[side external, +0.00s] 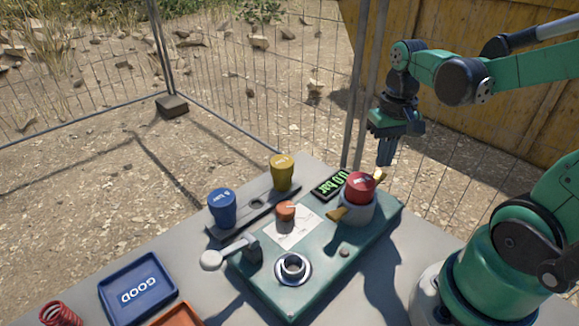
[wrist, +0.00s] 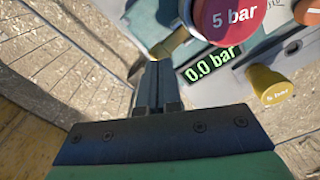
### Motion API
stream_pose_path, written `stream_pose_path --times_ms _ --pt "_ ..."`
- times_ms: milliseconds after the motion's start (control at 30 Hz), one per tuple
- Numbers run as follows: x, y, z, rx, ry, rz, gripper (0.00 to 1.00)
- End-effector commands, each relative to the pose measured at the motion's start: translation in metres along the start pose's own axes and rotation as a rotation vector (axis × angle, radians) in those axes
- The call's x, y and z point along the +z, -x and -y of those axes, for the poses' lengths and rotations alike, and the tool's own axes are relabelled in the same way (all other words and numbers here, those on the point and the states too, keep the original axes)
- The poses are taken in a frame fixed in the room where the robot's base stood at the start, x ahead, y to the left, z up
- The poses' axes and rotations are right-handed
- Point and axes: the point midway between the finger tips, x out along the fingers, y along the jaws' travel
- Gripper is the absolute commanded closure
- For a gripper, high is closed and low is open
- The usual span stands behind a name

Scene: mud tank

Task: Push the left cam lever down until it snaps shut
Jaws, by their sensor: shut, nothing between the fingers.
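A red cap (side external: 360,187) sits in a grey round coupling (side external: 358,208) on a green plate. Two brass cam levers stick out of the coupling: one at the picture's front left (side external: 338,214), one at the back right (side external: 379,176); both look splayed outward. The wrist view shows the red cap (wrist: 226,20), marked "5 bar", and one brass lever (wrist: 166,46) beside it, close to my fingertips in the picture. My gripper (side external: 384,162) is shut and empty, pointing down above the back-right lever, seemingly apart from it. I cannot tell the exact gap.
A display (side external: 328,185) reading 0.0 bar lies left of the coupling. Blue (side external: 222,207) and yellow (side external: 282,172) caps stand in a rack behind a small orange-brown cap (side external: 286,211). A white-knobbed lever (side external: 212,259) and metal socket (side external: 292,267) are nearer. A blue GOOD tray (side external: 169,287) stands front left.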

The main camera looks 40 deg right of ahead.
Motion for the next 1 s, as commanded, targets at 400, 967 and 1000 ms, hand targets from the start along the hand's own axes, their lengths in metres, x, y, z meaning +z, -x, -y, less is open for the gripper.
stream_pose_path --times_ms 400,967,1000 --pt "0.0 -0.011 0.0 0.0 0.0 0.0 1.0" --pt "0.0 -0.025 0.0 0.0 0.0 0.0 1.0" --pt "0.0 -0.026 0.0 0.0 0.0 0.0 1.0"
